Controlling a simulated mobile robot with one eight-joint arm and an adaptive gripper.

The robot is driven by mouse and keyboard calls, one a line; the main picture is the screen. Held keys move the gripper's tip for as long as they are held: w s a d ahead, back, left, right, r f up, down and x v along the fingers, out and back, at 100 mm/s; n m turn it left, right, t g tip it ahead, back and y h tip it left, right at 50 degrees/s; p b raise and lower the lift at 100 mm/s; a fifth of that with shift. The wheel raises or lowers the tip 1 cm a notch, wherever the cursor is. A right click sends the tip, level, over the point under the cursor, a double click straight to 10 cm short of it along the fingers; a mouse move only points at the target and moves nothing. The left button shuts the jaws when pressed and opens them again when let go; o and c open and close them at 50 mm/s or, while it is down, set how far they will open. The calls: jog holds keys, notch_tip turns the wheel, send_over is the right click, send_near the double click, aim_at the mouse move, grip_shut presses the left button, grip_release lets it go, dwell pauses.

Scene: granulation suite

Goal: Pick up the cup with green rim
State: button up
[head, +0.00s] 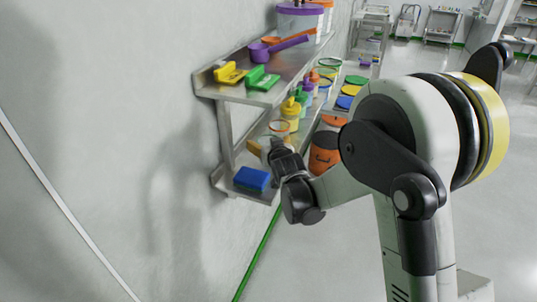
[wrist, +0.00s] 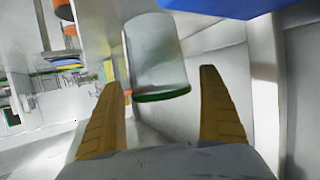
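The cup with green rim (wrist: 156,55) is clear and shows in the wrist view, its green rim toward the bottom of the picture. My gripper (wrist: 160,66) is open, with one tan finger on each side of the cup in the picture. I cannot tell whether either finger touches it. In the head view my gripper (head: 260,147) is at the lower shelf, partly hidden by my wrist. A clear cup (head: 279,128) stands just beyond it there; its rim colour is hard to tell.
A blue block (head: 252,179) lies at the lower shelf's near end; blue also shows in the wrist view (wrist: 225,7). Yellow bottles (head: 291,112) stand behind the cup. The upper shelf (head: 285,63) overhangs, holding yellow and green tools and a purple scoop (head: 260,52).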

jog(key=c, duration=1.1)
jog(key=shift+c, duration=0.2)
jog(key=shift+r+p, duration=0.35)
jog(key=shift+r, duration=0.25)
jog(key=s+d+r+p, duration=0.4)
jog(key=d+r+p, duration=0.1)
jog(key=d+r, duration=0.4)
jog(key=shift+d+r, duration=0.35)
jog(key=shift+d, duration=0.65)
